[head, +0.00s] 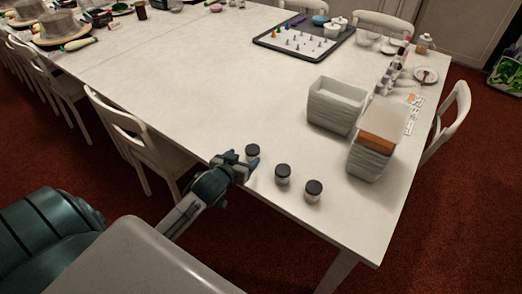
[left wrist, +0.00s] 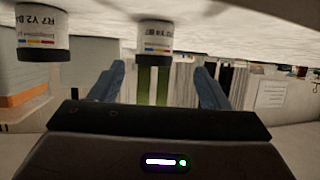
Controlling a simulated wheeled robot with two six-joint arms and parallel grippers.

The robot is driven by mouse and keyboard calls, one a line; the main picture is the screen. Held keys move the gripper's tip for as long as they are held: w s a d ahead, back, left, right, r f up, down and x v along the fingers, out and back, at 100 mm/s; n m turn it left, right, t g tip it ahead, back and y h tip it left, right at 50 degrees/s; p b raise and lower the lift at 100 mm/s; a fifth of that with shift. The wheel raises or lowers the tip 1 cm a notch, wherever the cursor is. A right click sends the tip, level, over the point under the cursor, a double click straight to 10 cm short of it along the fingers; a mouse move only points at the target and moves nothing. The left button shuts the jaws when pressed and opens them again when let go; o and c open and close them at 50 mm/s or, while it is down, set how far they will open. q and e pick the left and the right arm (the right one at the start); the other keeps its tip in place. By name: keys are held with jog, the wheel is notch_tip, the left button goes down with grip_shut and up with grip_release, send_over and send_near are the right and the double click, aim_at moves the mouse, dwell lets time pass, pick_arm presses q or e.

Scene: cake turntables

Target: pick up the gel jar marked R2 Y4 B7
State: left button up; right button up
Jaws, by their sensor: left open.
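Three small jars with dark lids stand near the front edge of the white table: a left jar (head: 252,153), a middle jar (head: 283,174) and a right jar (head: 313,190). My left gripper (head: 242,167) is open at the left jar and partly hides it. The left wrist picture is upside down. There, a jar (left wrist: 154,38) shows between and beyond the open fingers (left wrist: 162,85); its small label seems to read R2 Y4 B7. Another jar (left wrist: 42,32) stands to the left, its label partly legible with Y2. My right gripper is not in view.
A pale ribbed bin (head: 335,108) and a second bin (head: 366,165) with an orange-brown band stand right of the jars. A dark-rimmed tray (head: 268,43) with small pieces lies farther back. The table's middle (head: 220,85) is clear. A chair (head: 140,140) stands at the left edge.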

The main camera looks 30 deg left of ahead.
aim_at(254, 150)
pick_arm(q)
jog(key=x, duration=0.5)
jog(key=p+x, duration=0.1)
jog(key=x, duration=0.2)
jog(key=shift+w+d+f, duration=0.2)
jog(key=shift+d, duration=0.15)
jog(key=c, duration=1.1)
jog(key=shift+r, duration=0.1)
